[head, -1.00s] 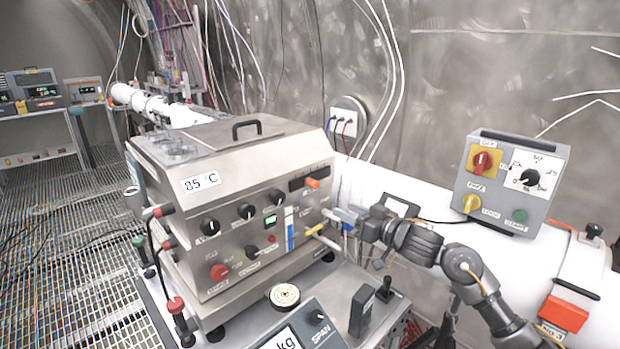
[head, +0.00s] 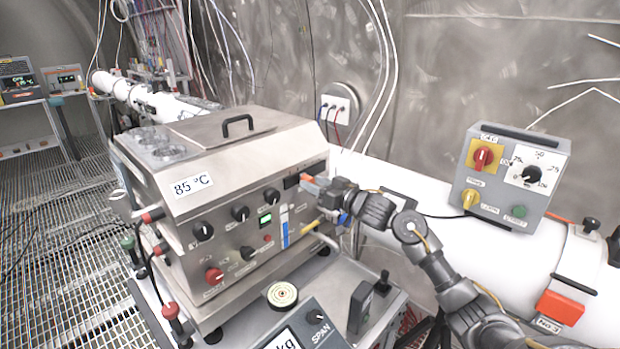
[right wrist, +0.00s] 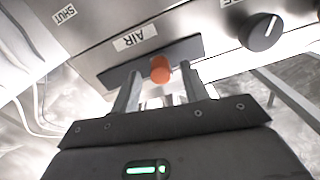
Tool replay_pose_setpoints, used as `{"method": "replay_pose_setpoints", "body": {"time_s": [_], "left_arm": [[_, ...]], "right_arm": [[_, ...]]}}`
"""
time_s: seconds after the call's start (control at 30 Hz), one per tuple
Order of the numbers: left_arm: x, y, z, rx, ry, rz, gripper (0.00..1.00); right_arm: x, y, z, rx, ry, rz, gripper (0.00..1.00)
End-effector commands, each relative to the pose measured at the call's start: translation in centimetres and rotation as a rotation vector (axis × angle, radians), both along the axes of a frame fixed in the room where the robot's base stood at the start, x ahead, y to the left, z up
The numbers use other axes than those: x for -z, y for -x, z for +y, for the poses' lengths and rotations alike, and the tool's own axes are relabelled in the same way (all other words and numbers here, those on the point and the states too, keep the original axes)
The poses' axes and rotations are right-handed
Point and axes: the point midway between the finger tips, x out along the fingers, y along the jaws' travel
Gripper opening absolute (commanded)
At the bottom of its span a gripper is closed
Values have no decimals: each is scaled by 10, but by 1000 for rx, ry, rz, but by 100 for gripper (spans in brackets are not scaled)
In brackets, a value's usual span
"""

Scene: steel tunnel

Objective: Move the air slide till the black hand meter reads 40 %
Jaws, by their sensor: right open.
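The air slide is an orange knob (right wrist: 160,68) in a dark slot plate (right wrist: 150,62) beside the AIR label (right wrist: 136,38) in the right wrist view. In the head view the slot (head: 291,181) is high on the right of the steel machine's front, with the knob largely hidden by my gripper. My right gripper (head: 318,187) is open at the slot. Its fingers (right wrist: 160,80) stand either side of the knob, and I cannot tell whether they touch it. The black hand meter (head: 360,306) stands on the bench in front of the machine; its reading is not legible. My left gripper is out of view.
The steel machine (head: 185,225) has several knobs and a yellow handle (head: 304,228) below the slot. A grey control box (head: 510,180) sits on the white pipe at the right. A weighing unit (head: 310,325) stands at the front.

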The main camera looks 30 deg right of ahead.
Motion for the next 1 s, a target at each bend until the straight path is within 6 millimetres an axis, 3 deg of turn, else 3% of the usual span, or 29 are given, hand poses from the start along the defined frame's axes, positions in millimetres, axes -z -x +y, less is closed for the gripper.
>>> {"method": "replay_pose_setpoints", "body": {"time_s": [0.2,0.53,0.87,1.0], "left_arm": [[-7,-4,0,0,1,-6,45],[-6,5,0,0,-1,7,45],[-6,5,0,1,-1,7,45],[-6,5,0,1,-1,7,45]], "right_arm": [[-1,-20,7,-1,0,-1,45],[0,-23,9,-2,1,-1,45],[0,-23,9,-1,1,0,2],[0,-23,9,-1,1,0,0]]}}
